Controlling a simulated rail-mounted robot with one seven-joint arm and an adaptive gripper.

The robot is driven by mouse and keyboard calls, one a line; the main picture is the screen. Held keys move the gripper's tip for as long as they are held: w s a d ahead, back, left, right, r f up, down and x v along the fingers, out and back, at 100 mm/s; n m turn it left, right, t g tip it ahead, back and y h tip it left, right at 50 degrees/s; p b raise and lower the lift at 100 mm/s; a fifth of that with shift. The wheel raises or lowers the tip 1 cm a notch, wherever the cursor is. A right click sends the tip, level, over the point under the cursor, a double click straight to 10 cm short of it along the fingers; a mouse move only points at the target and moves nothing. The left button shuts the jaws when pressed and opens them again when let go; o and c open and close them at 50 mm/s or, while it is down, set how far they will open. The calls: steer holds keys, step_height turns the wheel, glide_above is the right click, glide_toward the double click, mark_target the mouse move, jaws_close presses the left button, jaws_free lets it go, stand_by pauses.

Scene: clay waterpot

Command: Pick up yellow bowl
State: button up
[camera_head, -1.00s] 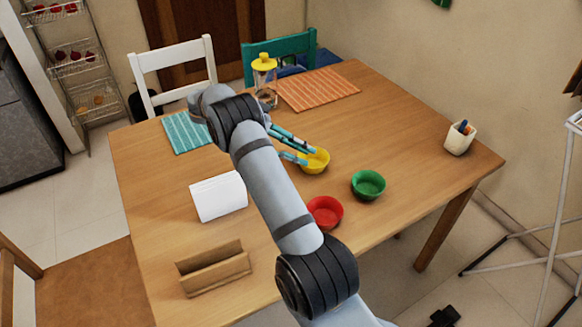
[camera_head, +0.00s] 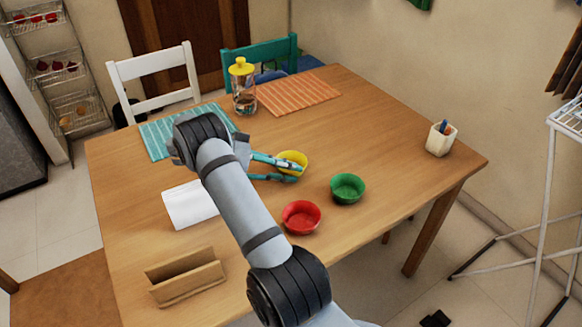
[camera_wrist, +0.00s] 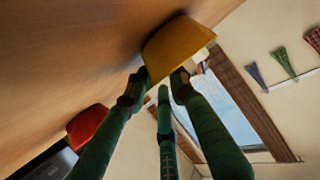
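The yellow bowl (camera_head: 293,157) stands upright on the table, behind the green and red bowls. My gripper (camera_head: 299,175) reaches in from the left with its teal fingers spread. The upper finger crosses in front of the bowl and hides part of its near side; the lower finger lies nearer the camera. In the wrist view, the yellow bowl (camera_wrist: 178,48) is just past the fingertips of my gripper (camera_wrist: 158,84). The fingers are apart, with a gap between them. I cannot tell whether any finger touches the bowl.
The green bowl (camera_head: 347,188) and red bowl (camera_head: 301,217) stand nearer on the wooden table (camera_head: 385,130). A lidded jar (camera_head: 243,90), an orange mat (camera_head: 298,95) and a teal mat (camera_head: 155,137) are behind. A pen cup (camera_head: 440,139) is right; a wooden holder (camera_head: 186,278) is front left.

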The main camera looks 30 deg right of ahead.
steer(key=shift+s+d+f, duration=0.2)
steer(key=shift+d+f, duration=0.1)
steer(key=shift+d, duration=0.3)
steer(key=shift+c, duration=0.3)
jaws_close()
